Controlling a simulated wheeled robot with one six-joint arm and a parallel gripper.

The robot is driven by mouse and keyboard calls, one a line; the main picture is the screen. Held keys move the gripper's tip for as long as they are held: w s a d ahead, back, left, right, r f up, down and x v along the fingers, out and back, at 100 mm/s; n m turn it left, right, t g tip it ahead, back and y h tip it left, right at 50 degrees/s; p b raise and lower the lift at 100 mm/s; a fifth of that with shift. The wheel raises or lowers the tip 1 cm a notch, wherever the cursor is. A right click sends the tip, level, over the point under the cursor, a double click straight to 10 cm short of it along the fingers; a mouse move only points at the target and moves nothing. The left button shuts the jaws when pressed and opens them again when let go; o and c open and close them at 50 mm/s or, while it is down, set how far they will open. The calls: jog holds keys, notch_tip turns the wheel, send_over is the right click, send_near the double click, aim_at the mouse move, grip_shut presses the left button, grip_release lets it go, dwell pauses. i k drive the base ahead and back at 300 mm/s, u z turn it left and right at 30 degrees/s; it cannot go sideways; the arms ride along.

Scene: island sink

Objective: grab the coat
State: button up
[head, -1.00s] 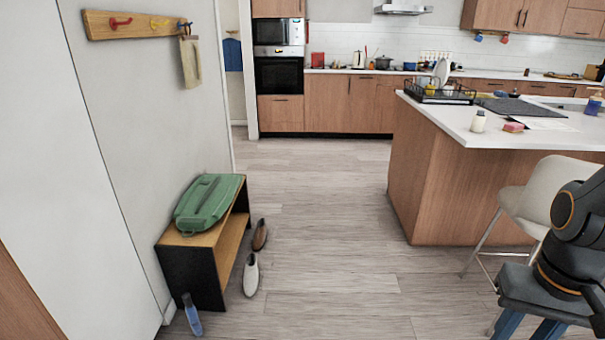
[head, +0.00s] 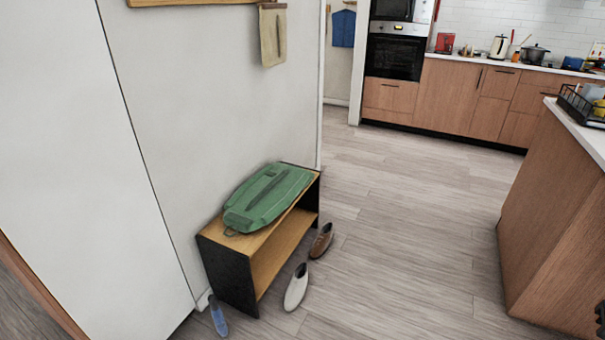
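A blue garment (head: 343,28) that looks like the coat hangs on the far wall, beyond the end of the near white wall, at the top of the head view. A beige cloth item (head: 272,33) hangs from the wooden rack (head: 180,2) on the near wall, whose upper part is cut off. A green bag-like item (head: 268,197) lies flat on the bench. My gripper is out of view; only a dark bit of my arm shows at the right edge.
The wood-and-black bench (head: 285,245) stands against the near wall. The island (head: 555,220) stands at right. Open floor (head: 410,215) lies between.

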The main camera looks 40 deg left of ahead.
aim_at(266, 195)
jog(key=u, duration=0.25)
jog(key=i, duration=1.75)
jog(key=u, duration=1.05)
jog(key=i, duration=1.1)
jog(key=u, duration=1.7)
jog(key=i, duration=0.65)
jog(key=u, duration=0.45)
